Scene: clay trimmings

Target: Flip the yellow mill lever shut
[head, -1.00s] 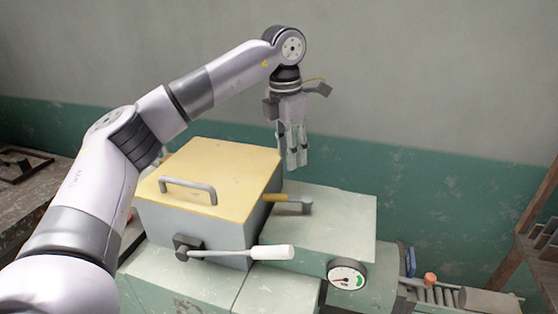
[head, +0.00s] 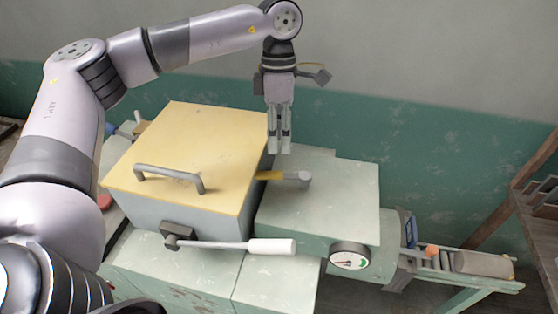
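The yellow mill lever (head: 270,175) lies low over the pale green machine top, beside the right wall of the yellow-lidded box. Its yellow end points left towards the box, and its grey arm runs right to a round grey hub (head: 305,179). My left gripper (head: 279,151) points straight down just above and behind the lever, apart from it as far as I can tell. Its fingers are close together with nothing between them. My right gripper is not in view.
The box's yellow lid (head: 195,140) has a grey handle (head: 170,176). A white-handled crank (head: 271,246) sticks out along the box front. A dial gauge (head: 349,257) is on the machine's front right. A roller conveyor (head: 436,260) extends right. The wall stands behind.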

